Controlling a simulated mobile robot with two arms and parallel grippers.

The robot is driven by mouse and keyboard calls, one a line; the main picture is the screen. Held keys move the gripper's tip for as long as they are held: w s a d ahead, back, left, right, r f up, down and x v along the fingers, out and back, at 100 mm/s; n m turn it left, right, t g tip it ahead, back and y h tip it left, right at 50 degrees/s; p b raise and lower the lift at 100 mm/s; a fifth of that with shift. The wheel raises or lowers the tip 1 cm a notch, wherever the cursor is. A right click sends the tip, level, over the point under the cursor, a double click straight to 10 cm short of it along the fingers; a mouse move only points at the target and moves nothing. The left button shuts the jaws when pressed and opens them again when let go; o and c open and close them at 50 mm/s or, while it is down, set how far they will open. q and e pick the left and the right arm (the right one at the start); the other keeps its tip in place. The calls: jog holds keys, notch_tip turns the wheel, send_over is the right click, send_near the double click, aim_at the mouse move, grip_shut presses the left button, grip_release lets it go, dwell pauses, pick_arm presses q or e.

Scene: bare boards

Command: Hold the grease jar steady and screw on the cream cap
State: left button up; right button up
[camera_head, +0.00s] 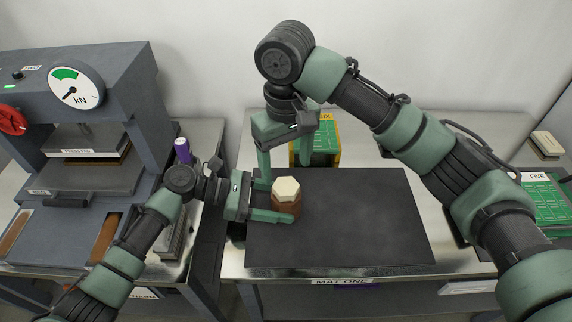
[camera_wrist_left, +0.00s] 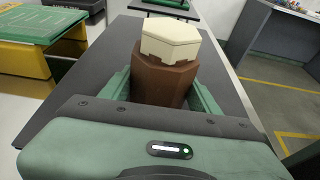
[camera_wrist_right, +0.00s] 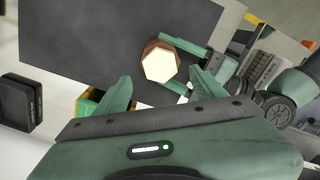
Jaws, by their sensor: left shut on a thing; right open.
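The brown grease jar (camera_head: 285,208) stands upright on the dark mat (camera_head: 350,215), near its left side. The cream cap (camera_head: 286,188), many-sided, sits on top of the jar; I cannot tell how tightly it is seated. In the left wrist view the cap (camera_wrist_left: 170,40) rests on the jar (camera_wrist_left: 165,80). My left gripper (camera_head: 277,200) is shut on the jar, with a finger on each side below the cap. My right gripper (camera_head: 285,165) is open and empty, pointing down above and behind the jar. In the right wrist view the cap (camera_wrist_right: 159,66) lies just beyond its fingertips.
A yellow and green box (camera_head: 325,140) stands behind the mat. A press with a kN gauge (camera_head: 76,88) stands at the left, with a purple-topped item (camera_head: 182,150) beside it. A green tray labelled FIVE (camera_head: 545,200) is at the right. The mat's right part is clear.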

jog(key=shift+r, duration=0.1)
pick_arm(q)
jog(key=o, duration=1.6)
jog(key=shift+o, duration=0.2)
pick_arm(e)
notch_tip(320, 180, up, 12)
pick_arm(q)
jog(key=shift+a, duration=0.1)
jog(key=v, duration=1.2)
